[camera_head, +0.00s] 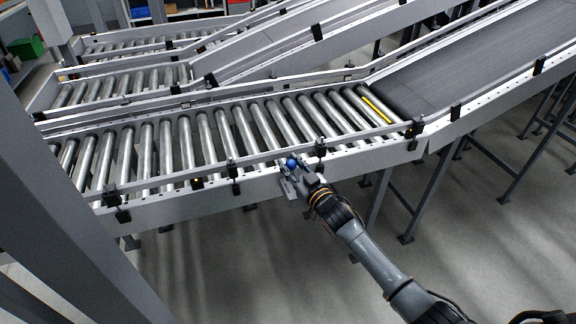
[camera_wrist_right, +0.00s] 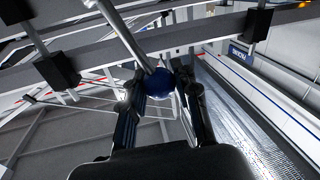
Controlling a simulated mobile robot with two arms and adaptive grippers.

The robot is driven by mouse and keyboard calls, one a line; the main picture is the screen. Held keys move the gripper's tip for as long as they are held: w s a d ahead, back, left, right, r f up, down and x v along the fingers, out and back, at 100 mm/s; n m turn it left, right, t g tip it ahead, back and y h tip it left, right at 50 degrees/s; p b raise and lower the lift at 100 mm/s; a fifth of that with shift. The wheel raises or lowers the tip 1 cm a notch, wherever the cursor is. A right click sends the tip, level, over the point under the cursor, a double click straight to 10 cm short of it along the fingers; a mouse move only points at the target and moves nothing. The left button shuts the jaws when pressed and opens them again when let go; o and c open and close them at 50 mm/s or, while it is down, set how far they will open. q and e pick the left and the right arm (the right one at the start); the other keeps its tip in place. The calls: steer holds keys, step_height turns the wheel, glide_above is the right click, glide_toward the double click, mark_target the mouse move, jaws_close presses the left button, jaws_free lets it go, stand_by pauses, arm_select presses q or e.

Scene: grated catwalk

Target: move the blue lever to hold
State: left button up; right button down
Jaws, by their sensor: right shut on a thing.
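The blue lever's ball knob (camera_head: 292,163) shows at the front side rail of the roller conveyor. In the right wrist view the round blue knob (camera_wrist_right: 160,83) sits between the two fingers, on a metal rod that runs up and to the left. My right gripper (camera_head: 294,170) is shut on the knob; it also shows in the right wrist view (camera_wrist_right: 163,90). The lever's mount is mostly hidden by the gripper in the head view. No hold marking can be made out. My left gripper is not in view.
The roller conveyor (camera_head: 212,130) runs across behind the lever, with black clamps along its front rail (camera_head: 210,187). A dark belt conveyor (camera_head: 460,65) rises to the right. Grey support legs (camera_head: 384,200) stand below. The floor (camera_head: 250,270) in front is clear.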

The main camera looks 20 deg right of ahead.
steer(key=d+m, duration=0.2)
steer(key=m, duration=0.1)
steer(key=shift+d+r+t, duration=0.1)
steer(key=shift+d+t, duration=0.2)
steer(key=shift+d, duration=0.05)
steer(key=shift+d+f+m+t+h+b, duration=0.15)
steer(key=shift+d+m+b, duration=0.45)
steer(key=shift+m, duration=0.45)
steer(key=shift+d+f+m+t+h+b, duration=0.15)
steer(key=shift+d+m+b, duration=0.3)
steer(key=shift+d+m, duration=0.5)
steer(key=shift+d+f+m+t+h+b, duration=0.15)
steer(key=shift+d+m+b, duration=0.4)
steer(key=shift+m, duration=0.65)
steer(key=c, duration=1)
jaws_free()
steer(key=shift+r, duration=0.1)
steer(key=v, duration=1.2)
